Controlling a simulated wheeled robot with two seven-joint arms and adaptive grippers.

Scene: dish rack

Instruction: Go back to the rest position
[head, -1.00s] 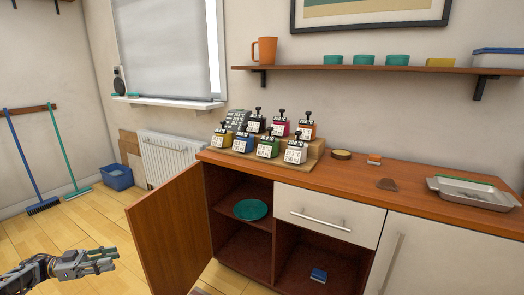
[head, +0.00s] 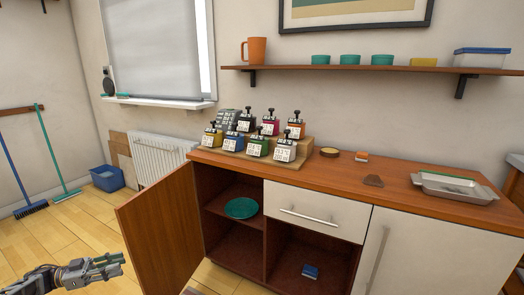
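My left gripper (head: 116,266) is low at the left of the head view, in front of the wooden floor and left of the open cabinet door (head: 160,235). Its fingers point right. They are small and seen from the side, so the gap between them is unclear, and I see no clear object in them. It appears apart from the door. My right gripper is not in view. The open cabinet holds a teal plate (head: 241,208) on its upper left shelf and a small blue item (head: 310,271) in the lower right compartment.
A wall shelf (head: 400,69) holds an orange mug (head: 257,49) and bowls. A blue bin (head: 107,178) and brooms stand left, with clear floor (head: 75,235) between.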

